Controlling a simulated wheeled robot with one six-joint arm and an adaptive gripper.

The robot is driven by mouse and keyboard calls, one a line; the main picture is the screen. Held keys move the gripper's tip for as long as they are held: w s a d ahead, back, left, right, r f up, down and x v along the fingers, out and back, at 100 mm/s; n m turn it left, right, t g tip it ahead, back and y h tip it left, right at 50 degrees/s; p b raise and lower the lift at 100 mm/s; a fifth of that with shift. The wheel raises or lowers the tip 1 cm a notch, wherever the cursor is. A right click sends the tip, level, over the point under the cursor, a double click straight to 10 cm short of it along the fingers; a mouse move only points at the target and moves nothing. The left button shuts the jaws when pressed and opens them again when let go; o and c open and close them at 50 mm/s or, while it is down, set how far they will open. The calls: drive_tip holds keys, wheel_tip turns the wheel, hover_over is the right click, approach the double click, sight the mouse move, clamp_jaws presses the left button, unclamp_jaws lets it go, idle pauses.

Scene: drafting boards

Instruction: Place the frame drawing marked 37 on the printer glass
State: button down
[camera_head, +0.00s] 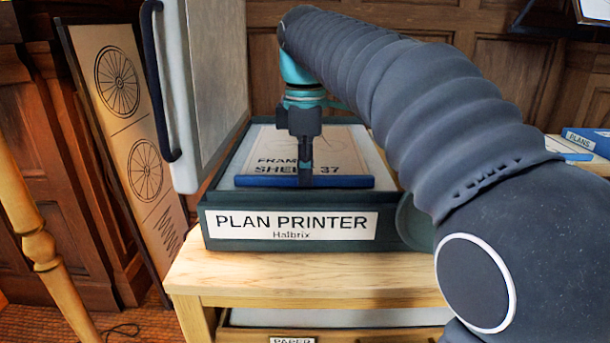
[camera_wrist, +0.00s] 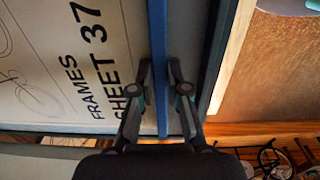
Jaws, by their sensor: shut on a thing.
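The frame drawing (camera_head: 315,144), a tan sheet marked "FRAMES SHEET 37" with a blue strip along its front edge, lies level inside the open plan printer (camera_head: 215,215). The sheet also shows in the wrist view (camera_wrist: 60,50), with part of a wheel drawing. My gripper (camera_head: 304,178) points down at the front of the printer and is shut on the blue strip, one finger on each side in the wrist view (camera_wrist: 161,75). The pale printer glass (camera_head: 370,150) shows beside the sheet. I cannot tell whether the sheet touches the glass all over.
The printer lid (camera_head: 185,90) stands open at the left, with a dark handle. The printer sits on a wooden stand (camera_head: 300,275) with a paper drawer below. A board with wheel drawings (camera_head: 125,130) leans at the left. A blue plans box (camera_head: 590,142) is at the right.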

drive_tip(key=shift+f, duration=0.2)
drive_tip(key=c, duration=1.2)
unclamp_jaws()
drive_tip(key=shift+o, duration=0.2)
drive_tip(key=shift+s+r+p, duration=0.1)
drive_tip(key=shift+r+p, duration=0.4)
drive_tip(key=shift+r, duration=3.3)
